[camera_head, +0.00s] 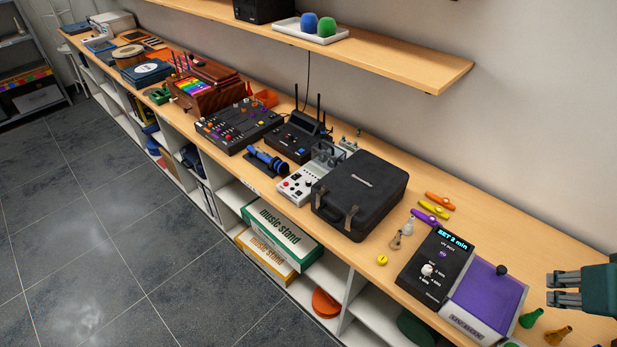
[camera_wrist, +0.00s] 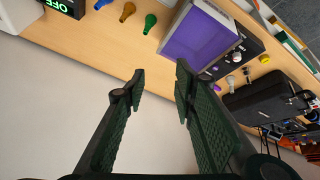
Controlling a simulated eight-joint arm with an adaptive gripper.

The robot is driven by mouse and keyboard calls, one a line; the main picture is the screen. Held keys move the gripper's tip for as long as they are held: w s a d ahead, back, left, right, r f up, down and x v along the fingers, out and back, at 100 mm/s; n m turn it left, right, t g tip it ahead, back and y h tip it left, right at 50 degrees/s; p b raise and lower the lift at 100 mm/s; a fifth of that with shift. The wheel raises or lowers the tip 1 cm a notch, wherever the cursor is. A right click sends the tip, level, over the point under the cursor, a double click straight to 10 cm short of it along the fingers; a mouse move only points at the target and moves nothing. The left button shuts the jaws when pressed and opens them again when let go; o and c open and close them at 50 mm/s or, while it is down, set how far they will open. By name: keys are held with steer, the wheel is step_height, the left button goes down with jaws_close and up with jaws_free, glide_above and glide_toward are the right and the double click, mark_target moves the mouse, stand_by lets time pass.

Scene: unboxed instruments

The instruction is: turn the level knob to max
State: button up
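No label reading "level" is legible, so I cannot tell which knob is the level knob. The UV box (camera_head: 494,294) has a purple lid and a black panel; a white dial knob (camera_head: 427,270) sits on that panel, beneath a display reading "SET 2 min". The UV box (camera_wrist: 198,38) also shows in the wrist view. A device with a green "OFF" display (camera_wrist: 60,6) is cut off at the top left of the wrist view. My gripper (camera_head: 553,289) is at the right edge, right of the UV box. In the wrist view my gripper (camera_wrist: 160,72) is open and empty, its fingers well apart.
Left of the UV box are a black case (camera_head: 360,195), a grey unit with knobs (camera_head: 297,187) and a black mixer-like unit (camera_head: 238,125). Green (camera_head: 530,318) and brown (camera_head: 558,336) small items lie near my gripper. A shelf (camera_head: 400,65) overhangs the back.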

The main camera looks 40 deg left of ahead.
steer(key=w+a+r+n+g+p, duration=0.1)
steer(key=w+a+r+n, duration=0.1)
steer(key=w+a+n, duration=0.45)
steer(key=w+a+r+n+g+p, duration=0.1)
steer(key=w+a+r+n, duration=0.2)
steer(key=a, duration=0.6)
steer(key=w+a+f+n+g+p, duration=0.1)
steer(key=w+a+f+n, duration=0.2)
steer(key=a, duration=0.6)
steer(key=w+a+n+g+p, duration=0.1)
steer(key=w+a+n, duration=0.2)
steer(key=a+n, duration=0.5)
steer(key=n+g+p, duration=0.2)
steer(key=n+p, duration=0.2)
steer(key=n, duration=1)
glide_toward(308, 181)
steer(key=shift+w+a+f+h, duration=0.2)
steer(key=shift+w+h, duration=0.1)
steer(key=shift+h, duration=0.1)
steer(key=shift+s+a+f+n, duration=0.1)
steer(key=shift+s+f+n, duration=0.05)
steer(key=shift+n, duration=0.1)
steer(key=shift+f, duration=3.9)
